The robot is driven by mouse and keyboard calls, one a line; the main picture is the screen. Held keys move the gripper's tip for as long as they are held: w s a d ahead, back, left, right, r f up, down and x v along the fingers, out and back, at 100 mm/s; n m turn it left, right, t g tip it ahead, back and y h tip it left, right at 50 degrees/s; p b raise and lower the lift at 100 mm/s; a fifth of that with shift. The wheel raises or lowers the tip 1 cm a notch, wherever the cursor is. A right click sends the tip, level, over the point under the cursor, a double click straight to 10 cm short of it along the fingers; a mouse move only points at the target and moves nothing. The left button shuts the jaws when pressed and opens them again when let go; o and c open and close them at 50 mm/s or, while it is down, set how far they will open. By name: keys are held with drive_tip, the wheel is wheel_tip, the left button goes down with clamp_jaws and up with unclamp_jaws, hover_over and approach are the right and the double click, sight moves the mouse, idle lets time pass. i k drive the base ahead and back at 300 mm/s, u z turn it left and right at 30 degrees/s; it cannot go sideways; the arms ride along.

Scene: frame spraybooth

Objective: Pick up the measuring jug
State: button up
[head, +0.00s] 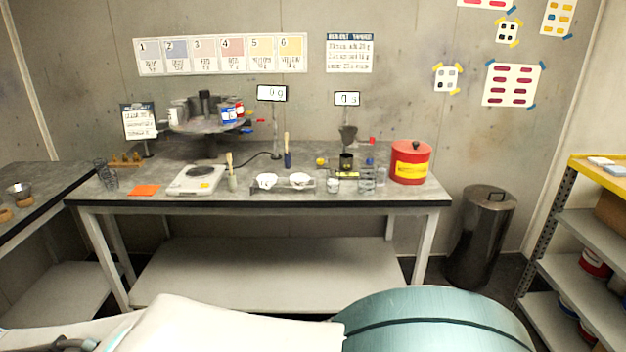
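I cannot single out the measuring jug with certainty. On the grey bench (215,209), towards its right end, stand small clear vessels. One is a clear vessel (366,182) that looks like a glass or jug, left of the red can. Another is a small pale jar (333,185) a little further left. They are too small to show a handle or marks. My gripper is not in view; only white and teal parts of my own body fill the bottom edge.
A red can (410,163) stands at the bench's right end. A white scale (196,180), white bowls (266,181) and a round raised carousel (208,125) with pots share the bench. A dark bin (480,235) and a shelf rack (580,215) stand to the right.

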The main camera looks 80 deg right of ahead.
sight(368, 171)
drive_tip(key=z, duration=3.8)
drive_tip(key=i, duration=1.25)
drive_tip(key=u, duration=0.6)
drive_tip(key=i, duration=0.5)
drive_tip(key=u, duration=0.05)
